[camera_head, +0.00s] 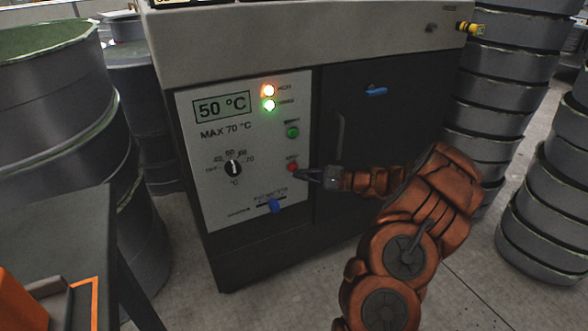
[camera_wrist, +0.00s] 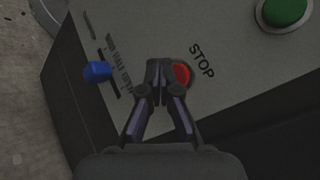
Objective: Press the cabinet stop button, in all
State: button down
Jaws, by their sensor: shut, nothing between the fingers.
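The cabinet (camera_head: 262,212) stands in front of me with a light control panel. The red stop button (camera_head: 292,167) sits at the panel's right side, below a green button (camera_head: 293,132). In the wrist view the red button (camera_wrist: 182,74), beside the word STOP, is partly hidden behind my gripper. My gripper (camera_head: 300,173) is shut and empty, its tips at the button's lower right in the head view. In the wrist view the fingertips (camera_wrist: 158,66) overlap the button's left edge. I cannot tell whether they touch it. An orange lamp (camera_head: 268,91) and a green lamp (camera_head: 269,105) are lit.
A dial (camera_head: 233,168) and a blue slider (camera_head: 274,206) are on the same panel; the display (camera_head: 222,106) reads 50 °C. The dark door (camera_head: 375,125) has a blue handle. Stacked grey drums stand on both sides. A dark table (camera_head: 50,240) is at the lower left.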

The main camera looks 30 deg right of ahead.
jog(key=shift+w, duration=0.2)
jog(key=shift+w+p, duration=0.25)
jog(key=shift+p, duration=0.05)
jog(key=shift+w, duration=0.4)
dwell(0.9)
jog(key=shift+s, duration=0.1)
dwell(0.3)
jog(key=shift+s, duration=0.75)
jog(key=shift+s+a+p, duration=0.2)
jog(key=shift+s+p, duration=0.2)
jog(key=shift+s, duration=2.1)
jog(key=shift+a, duration=0.1)
